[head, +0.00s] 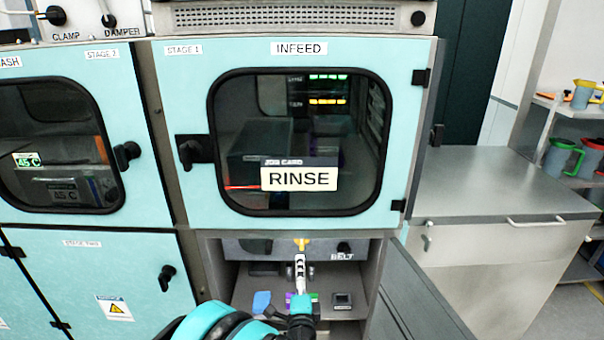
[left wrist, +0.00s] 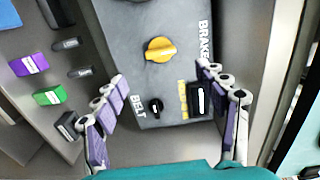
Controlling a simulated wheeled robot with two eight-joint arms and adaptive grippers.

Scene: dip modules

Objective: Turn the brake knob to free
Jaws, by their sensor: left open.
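The yellow brake knob (left wrist: 160,49) is on a dark grey panel (left wrist: 130,25) in the left wrist view, near the BRAKE lettering. Its grip bar lies roughly across the picture. In the head view the yellow knob (head: 301,244) shows just above my left gripper (head: 300,262), below the INFEED door. My left gripper (left wrist: 160,80) is open and empty, with its fingers to either side of the panel, apart from the knob. Any free marking is too small to read. My right gripper is not in view.
A small black belt knob (left wrist: 155,106) and a black switch (left wrist: 199,100) sit near the yellow knob. Purple (left wrist: 28,65) and green (left wrist: 48,97) modules are on the shelf to the left. An open lower door (head: 405,295) stands right of the bay.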

